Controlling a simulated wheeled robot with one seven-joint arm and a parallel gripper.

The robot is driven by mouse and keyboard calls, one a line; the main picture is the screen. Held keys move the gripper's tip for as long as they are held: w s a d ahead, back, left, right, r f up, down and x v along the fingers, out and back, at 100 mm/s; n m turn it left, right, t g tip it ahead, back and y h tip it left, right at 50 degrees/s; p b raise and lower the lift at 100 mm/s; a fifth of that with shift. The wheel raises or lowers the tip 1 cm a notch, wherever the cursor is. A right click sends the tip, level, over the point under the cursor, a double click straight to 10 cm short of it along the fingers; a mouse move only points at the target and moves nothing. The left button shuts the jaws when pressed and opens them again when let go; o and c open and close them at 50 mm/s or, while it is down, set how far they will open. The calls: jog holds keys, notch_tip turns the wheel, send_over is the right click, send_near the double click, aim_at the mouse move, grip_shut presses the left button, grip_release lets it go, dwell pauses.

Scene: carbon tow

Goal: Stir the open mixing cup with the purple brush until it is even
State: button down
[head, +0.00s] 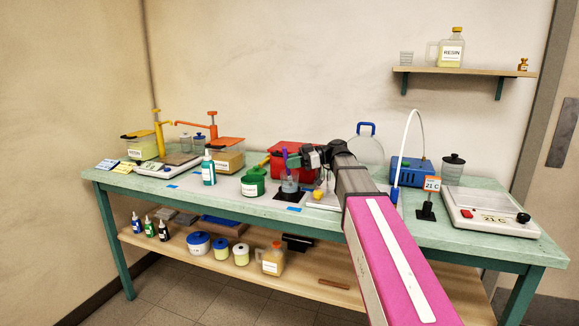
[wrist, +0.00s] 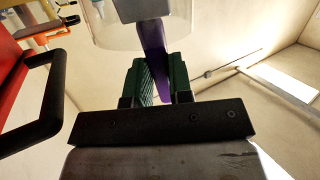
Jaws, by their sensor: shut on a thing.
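The open mixing cup (head: 289,186) is a small clear cup standing on a dark mat on the bench, left of my arm's end in the head view. Part of a clear cup (wrist: 125,32) shows at the top of the wrist view. The purple brush (head: 285,158) stands upright at the cup, with its lower end at or in it. In the wrist view the purple brush handle (wrist: 154,62) runs between the green fingers. My gripper (head: 306,158) is shut on the brush. The cup's contents are too small to judge.
A green tub (head: 253,182) stands close left of the cup, and a red box (head: 296,150) stands behind. A teal bottle (head: 208,170) is further left. A blue device (head: 408,170) and a scale (head: 490,212) are to the right.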

jog(key=shift+s+a+r, duration=0.15)
jog(key=shift+a+r, duration=0.05)
jog(key=shift+r, duration=1.15)
jog(key=shift+s+a+r, duration=0.2)
jog(key=shift+a+r, duration=0.05)
jog(key=shift+r, duration=1.05)
jog(key=shift+s+a+r, duration=0.15)
jog(key=shift+a+r, duration=0.05)
jog(key=shift+r, duration=1.15)
jog(key=shift+r, duration=0.15)
jog(key=shift+r, duration=2.4)
